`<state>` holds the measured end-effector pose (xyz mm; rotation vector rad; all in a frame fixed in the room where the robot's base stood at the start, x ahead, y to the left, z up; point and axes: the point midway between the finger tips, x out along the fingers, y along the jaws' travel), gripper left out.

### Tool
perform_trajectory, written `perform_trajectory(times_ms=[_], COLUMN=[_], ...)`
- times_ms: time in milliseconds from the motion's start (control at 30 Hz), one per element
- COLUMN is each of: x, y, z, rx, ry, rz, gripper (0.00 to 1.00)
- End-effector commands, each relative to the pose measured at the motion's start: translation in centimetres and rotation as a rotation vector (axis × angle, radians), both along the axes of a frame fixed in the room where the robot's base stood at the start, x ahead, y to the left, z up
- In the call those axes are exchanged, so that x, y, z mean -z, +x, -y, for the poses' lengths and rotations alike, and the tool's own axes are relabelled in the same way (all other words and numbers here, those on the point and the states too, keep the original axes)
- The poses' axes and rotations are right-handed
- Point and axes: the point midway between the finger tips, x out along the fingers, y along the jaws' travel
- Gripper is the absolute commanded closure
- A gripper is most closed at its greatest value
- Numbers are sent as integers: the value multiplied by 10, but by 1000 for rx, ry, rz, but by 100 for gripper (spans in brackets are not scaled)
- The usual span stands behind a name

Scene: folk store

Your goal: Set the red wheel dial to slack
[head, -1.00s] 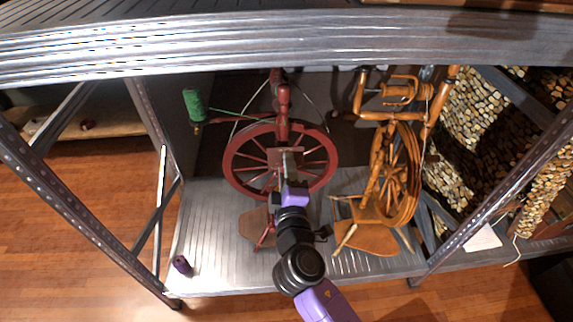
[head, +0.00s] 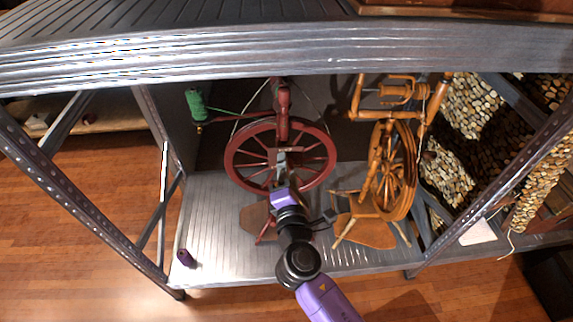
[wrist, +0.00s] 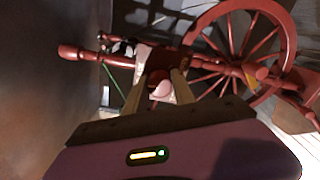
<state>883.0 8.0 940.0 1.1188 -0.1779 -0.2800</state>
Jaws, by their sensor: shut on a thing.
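The red spinning wheel (head: 236,176) stands upright on the metal shelf. Its large spoked wheel also shows in the wrist view (wrist: 284,38). My gripper (head: 281,158) reaches in front of the wheel's middle. In the wrist view my gripper (wrist: 158,82) has its two fingers on either side of a small pinkish, rounded part (wrist: 161,90), and it is shut on this part at the red wheel's frame. The part looks like the dial; its setting and any marks cannot be read. In the head view my gripper hides it.
A second, orange-brown spinning wheel (head: 363,232) stands close on the right. A green spool (head: 196,104) is at the upper left, with a green thread. A small purple object (head: 186,258) lies at the shelf's front left. The upper shelf edge (head: 300,56) runs overhead.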

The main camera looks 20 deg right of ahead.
Motion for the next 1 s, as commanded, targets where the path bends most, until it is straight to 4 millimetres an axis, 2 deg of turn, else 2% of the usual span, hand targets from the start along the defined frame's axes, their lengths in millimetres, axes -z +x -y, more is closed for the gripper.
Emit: perform_trajectory(times_ms=[533, 567, 633, 667, 1000], x=[2, 2, 2, 2, 1], y=[-1, -1, -1, -1, -3], z=[-2, -2, -1, -1, -1], rx=[-3, -3, -3, -3, -1], ry=[-23, -23, -22, -22, -20], rz=[-11, -11, -11, -11, -8], gripper=[100, 63, 49, 47, 47])
